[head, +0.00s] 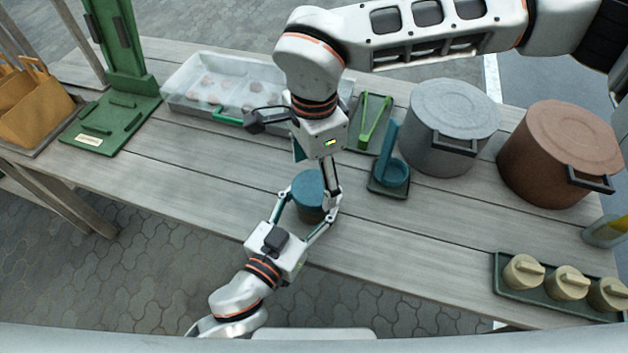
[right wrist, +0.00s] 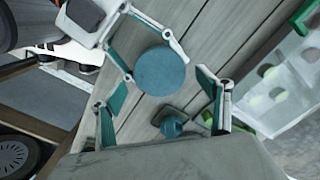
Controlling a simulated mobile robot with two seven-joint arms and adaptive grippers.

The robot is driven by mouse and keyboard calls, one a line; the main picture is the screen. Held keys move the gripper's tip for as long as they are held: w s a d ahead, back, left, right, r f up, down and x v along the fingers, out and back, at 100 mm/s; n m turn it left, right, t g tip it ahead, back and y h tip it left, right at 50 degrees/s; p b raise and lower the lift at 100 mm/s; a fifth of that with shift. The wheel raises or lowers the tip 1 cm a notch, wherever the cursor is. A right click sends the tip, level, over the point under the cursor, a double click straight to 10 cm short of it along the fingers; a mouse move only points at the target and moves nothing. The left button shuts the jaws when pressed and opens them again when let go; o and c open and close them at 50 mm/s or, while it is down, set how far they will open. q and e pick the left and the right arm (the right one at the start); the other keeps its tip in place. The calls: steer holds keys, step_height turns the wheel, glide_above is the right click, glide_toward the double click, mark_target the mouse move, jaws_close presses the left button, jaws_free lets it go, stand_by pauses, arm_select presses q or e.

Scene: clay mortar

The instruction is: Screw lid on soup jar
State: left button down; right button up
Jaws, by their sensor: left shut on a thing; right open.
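The soup jar (head: 308,213) stands on the wooden table near its front edge, with a round teal lid (head: 309,184) on top. The lid also shows from above in the right wrist view (right wrist: 160,71); I cannot tell how tightly it sits. My left gripper (head: 309,200) reaches in from the front and is shut around the jar, one finger on each side. My right gripper (head: 312,166) is above and just behind the lid, pointing down. In the right wrist view its fingers (right wrist: 160,90) are spread wide and empty, with the lid showing between and beyond them.
Behind and right stand a teal ladle holder (head: 388,178), green tongs (head: 374,124), a grey pot (head: 450,120) and a brown pot (head: 560,150). A clear-covered tray (head: 190,100) and green stand (head: 120,110) are left. Beige lidded pieces (head: 567,283) are front right. The table left of the jar is clear.

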steer(key=shift+r, duration=0.55)
steer(key=o, duration=0.6)
step_height(320, 180, up, 12)
arm_select(q)
steer(key=c, duration=0.7)
jaws_free()
steer(key=shift+c, duration=0.2)
